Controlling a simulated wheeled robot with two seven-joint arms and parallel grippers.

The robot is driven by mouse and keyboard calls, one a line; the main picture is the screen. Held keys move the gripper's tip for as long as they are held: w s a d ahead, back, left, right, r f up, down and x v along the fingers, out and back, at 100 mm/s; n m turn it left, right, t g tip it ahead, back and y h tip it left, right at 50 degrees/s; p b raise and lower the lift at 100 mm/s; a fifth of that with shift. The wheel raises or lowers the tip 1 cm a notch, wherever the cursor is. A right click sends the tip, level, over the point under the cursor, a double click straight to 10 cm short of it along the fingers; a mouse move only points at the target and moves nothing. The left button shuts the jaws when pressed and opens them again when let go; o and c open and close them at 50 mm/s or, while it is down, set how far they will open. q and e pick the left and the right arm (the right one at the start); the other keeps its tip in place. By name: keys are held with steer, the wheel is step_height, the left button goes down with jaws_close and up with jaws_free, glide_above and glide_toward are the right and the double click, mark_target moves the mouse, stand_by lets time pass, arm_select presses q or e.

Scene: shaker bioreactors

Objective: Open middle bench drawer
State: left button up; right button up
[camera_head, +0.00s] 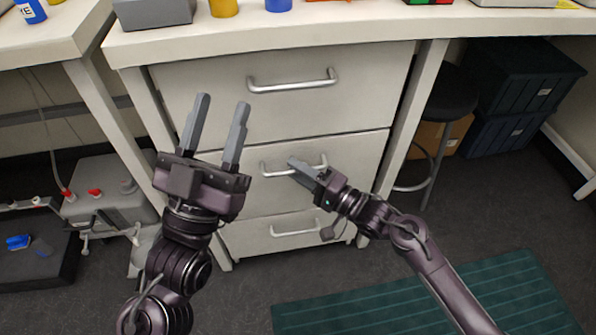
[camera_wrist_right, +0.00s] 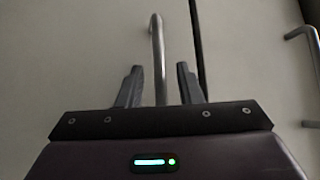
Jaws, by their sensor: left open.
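The bench drawer unit has three stacked pale drawers with metal bar handles. The middle drawer (camera_head: 350,150) looks shut, and its handle (camera_head: 270,168) is partly hidden behind my right gripper. My right gripper (camera_head: 292,163) is at this handle. In the right wrist view, the middle handle (camera_wrist_right: 157,45) runs between the two spread fingers of my right gripper (camera_wrist_right: 160,80), with gaps on both sides. My left gripper (camera_head: 222,103) is open and empty, raised in front of the drawer unit's left side.
The top drawer handle (camera_head: 292,82) is above and the bottom drawer handle (camera_head: 293,230) below. A black stool (camera_head: 445,95) and dark crates (camera_head: 515,90) stand right. Grey equipment (camera_head: 105,190) stands on the floor at left. A green mat (camera_head: 430,300) lies in front.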

arm_select(q)
steer(key=shift+s+r, duration=0.15)
steer(key=shift+r, duration=0.15)
arm_select(e)
steer(key=shift+w+a, duration=0.1)
jaws_close()
arm_select(q)
steer(key=shift+a, duration=0.1)
